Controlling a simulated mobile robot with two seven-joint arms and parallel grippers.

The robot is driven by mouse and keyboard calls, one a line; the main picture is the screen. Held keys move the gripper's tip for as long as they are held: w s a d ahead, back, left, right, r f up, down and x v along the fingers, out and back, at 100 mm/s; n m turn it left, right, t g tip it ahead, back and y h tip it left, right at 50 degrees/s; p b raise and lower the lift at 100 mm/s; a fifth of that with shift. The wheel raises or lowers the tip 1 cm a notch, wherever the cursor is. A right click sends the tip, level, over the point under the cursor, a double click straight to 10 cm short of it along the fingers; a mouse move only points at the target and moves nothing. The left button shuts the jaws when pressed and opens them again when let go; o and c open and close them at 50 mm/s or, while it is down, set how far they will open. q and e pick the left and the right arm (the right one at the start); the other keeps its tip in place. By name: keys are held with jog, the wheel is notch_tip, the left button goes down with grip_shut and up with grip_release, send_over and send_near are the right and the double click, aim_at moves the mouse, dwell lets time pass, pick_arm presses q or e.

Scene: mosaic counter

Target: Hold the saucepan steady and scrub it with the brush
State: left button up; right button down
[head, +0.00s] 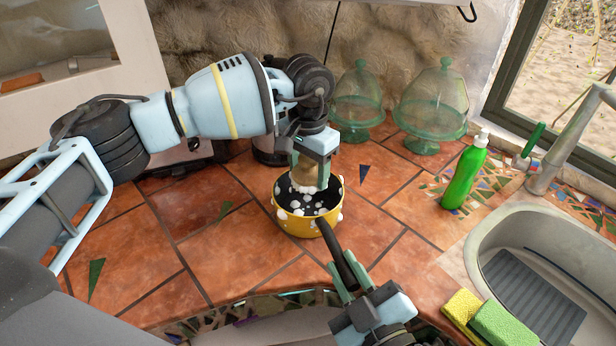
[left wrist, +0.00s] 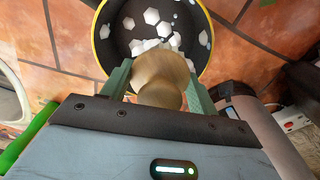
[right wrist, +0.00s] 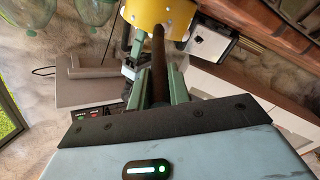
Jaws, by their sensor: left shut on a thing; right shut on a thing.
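The yellow saucepan (head: 308,226) stands on the tiled counter with white foam clumps on its dark inside and rim. It also shows in the left wrist view (left wrist: 97,50) and the right wrist view (right wrist: 172,12). My right gripper (head: 345,275) is shut on the saucepan's dark handle (head: 338,250). My left gripper (head: 312,165) is above the pan's far side, shut on the brush (head: 304,178), whose tan wooden body (left wrist: 160,80) sits between the fingers. The brush's lower end is at the foam inside the pan; its bristles are mostly hidden.
A green soap bottle (head: 464,178) stands right of the pan, near the sink (head: 480,232). Yellow and green sponges (head: 503,324) lie at the front right. Two green glass domes (head: 432,103) stand behind. Counter left of the pan is clear.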

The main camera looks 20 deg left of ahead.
pick_arm(q)
jog(key=shift+r, duration=3.05)
pick_arm(e)
jog(key=c, duration=1.2)
grip_release()
jog(key=shift+c, duration=0.2)
jog(key=v, duration=1.2)
